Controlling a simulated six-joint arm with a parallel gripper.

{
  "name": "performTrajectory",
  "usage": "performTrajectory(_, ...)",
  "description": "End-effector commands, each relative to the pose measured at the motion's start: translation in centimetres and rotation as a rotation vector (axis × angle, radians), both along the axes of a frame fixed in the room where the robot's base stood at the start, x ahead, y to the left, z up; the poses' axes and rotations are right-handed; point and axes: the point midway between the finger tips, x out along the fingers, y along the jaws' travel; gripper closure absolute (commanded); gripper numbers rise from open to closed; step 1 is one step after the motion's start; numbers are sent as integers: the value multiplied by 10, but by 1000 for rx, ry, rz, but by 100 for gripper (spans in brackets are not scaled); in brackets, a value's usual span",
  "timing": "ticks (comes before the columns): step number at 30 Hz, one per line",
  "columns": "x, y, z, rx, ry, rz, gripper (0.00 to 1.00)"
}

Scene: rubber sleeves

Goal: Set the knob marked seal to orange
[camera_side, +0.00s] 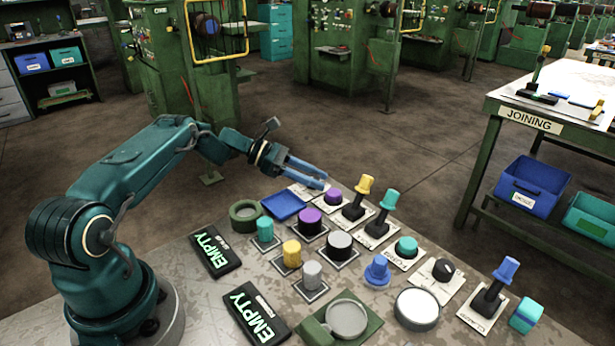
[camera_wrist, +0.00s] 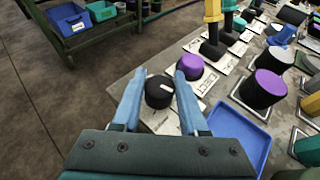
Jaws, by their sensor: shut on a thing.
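My gripper (camera_wrist: 159,78) has its two blue fingers on either side of a black round knob (camera_wrist: 159,92), shut on it. The knob has a white pointer line on top and sits on a pale label plate (camera_wrist: 161,121). The plate's lettering is too small to read, and I see no orange mark on it. In the side view my gripper (camera_side: 320,179) is low over the far edge of the bench, and the fingers hide the knob there. A second black knob (camera_side: 443,269) stands on another pale plate at the right; its lettering is also unreadable.
Yellow (camera_side: 364,187) and teal (camera_side: 390,200) levers rise farther right. Several cylinders on square bases crowd the bench middle.

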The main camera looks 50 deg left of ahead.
Motion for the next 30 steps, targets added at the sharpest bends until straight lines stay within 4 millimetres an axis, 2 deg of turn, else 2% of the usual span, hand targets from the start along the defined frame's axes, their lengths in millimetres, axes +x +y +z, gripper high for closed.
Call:
performTrajectory(2, 1, -1, 2, -4, -5, -3, 100)
performTrajectory(3, 1, -1, 2, -4, -5, -3, 50)
performTrajectory(5, 1, -1, 2, -3, -4, -3, 27)
performTrajectory(15, -1, 1, 2, -1, -2, 0, 27)
performTrajectory(24, -22, 27, 16, 0, -5, 2, 27)
performTrajectory(30, -30, 35, 21, -2, -4, -2, 27)
